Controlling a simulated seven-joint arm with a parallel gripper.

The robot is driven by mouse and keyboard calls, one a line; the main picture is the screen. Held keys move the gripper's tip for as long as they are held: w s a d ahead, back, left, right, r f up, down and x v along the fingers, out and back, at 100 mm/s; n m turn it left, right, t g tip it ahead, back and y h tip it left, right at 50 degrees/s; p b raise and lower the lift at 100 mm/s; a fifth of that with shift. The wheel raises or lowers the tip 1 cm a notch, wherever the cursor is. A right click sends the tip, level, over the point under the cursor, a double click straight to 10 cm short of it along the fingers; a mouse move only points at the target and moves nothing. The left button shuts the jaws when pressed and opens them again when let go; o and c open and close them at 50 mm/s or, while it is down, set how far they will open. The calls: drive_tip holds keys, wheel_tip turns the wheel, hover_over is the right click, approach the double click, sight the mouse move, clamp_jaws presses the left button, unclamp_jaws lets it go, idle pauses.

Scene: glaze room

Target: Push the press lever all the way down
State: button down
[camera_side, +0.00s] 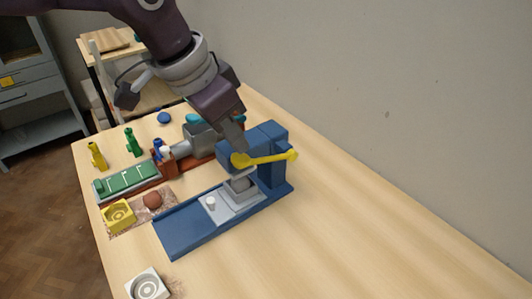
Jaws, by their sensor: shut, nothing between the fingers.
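The blue press (272,177) stands on the table on a long blue base. Its yellow lever (268,158) runs roughly level across the press's side, from a round hub at the left to a knob at the right. My gripper (239,150) is shut and empty. It points down at the top of the press, close to the lever's hub end. I cannot tell whether its tips touch the press or the lever. A grey plate and block (238,195) sit on the base under the press head.
To the left stand a green board (127,178), a yellow mould (119,215), a brown ball (152,199), and green (131,142) and yellow (97,155) bottles. A white mould (147,286) lies at the front. A wall (400,90) rises behind. The table's right side is clear.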

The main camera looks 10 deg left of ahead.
sight(233, 160)
drive_tip(key=shift+f, duration=3.05)
wheel_tip(233, 160, down, 4)
drive_tip(key=shift+r, duration=5.05)
